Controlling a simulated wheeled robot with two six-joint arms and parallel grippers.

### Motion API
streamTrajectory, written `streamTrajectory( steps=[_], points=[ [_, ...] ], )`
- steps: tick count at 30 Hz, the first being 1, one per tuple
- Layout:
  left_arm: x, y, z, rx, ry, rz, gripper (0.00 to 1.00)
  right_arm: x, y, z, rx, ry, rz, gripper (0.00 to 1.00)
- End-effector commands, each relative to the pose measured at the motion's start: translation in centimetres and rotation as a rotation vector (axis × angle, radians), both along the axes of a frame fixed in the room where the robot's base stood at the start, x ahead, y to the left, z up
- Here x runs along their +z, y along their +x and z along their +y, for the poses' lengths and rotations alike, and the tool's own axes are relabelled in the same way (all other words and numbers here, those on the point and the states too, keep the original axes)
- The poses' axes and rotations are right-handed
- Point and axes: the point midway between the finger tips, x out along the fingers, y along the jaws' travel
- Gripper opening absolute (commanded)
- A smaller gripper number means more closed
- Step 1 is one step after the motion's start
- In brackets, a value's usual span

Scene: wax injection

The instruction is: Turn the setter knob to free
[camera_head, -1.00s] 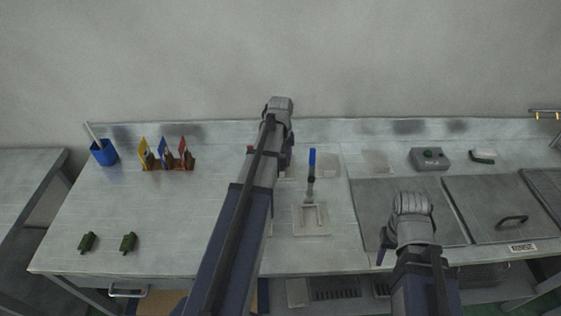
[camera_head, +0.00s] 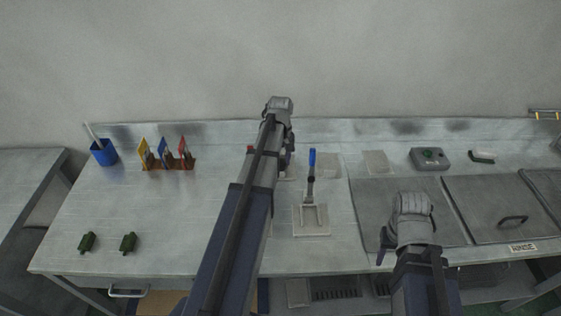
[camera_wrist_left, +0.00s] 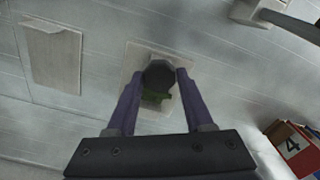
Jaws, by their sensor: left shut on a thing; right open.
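The setter knob (camera_wrist_left: 159,73) is a dark, faceted round knob in the left wrist view. A green part (camera_wrist_left: 157,96) shows just below it, and it sits over a pale plate (camera_wrist_left: 138,57) on the bench. My left gripper (camera_wrist_left: 160,76) has one finger on each side of the knob and is shut on it. In the head view my left arm hides the knob and most of the left gripper (camera_head: 288,160). My right gripper (camera_head: 381,258) is open and empty above the bench's front, at the left lid. No free mark is legible.
A blue-handled lever press (camera_head: 311,190) stands just right of my left arm. A red box marked 4 (camera_wrist_left: 291,147) is near the left gripper. Coloured cards (camera_head: 164,155), a blue cup (camera_head: 104,153) and two green blocks (camera_head: 128,242) stand left. The bench's left middle is clear.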

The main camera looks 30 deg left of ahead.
Motion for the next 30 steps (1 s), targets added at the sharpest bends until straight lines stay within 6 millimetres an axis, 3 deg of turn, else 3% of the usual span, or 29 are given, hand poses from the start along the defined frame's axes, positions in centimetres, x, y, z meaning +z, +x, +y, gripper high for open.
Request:
streamTrajectory(
  steps=[1, 8, 20, 30],
  points=[
    [0.0, 0.0, 0.0, 0.001, 0.0, 0.0, 0.55, 0.0, 0.0, 0.0, 0.0, 0.0, 0.0, 0.5],
    [0.0, 0.0, 0.0, 0.0, 0.0, 0.0, 0.81, 0.0, 0.0, 0.0, 0.0, 0.0, 0.0, 0.5],
    [0.5, 0.0, 0.0, 0.0, 0.0, 0.0, 0.82, 0.5, 0.0, 0.0, 0.0, 0.0, 0.0, 0.5],
    [4.0, 0.0, 0.0, 0.0, 0.0, 0.0, 0.82, 4.0, 0.0, 0.0, 0.0, 0.0, 0.0, 0.5]
  ],
)
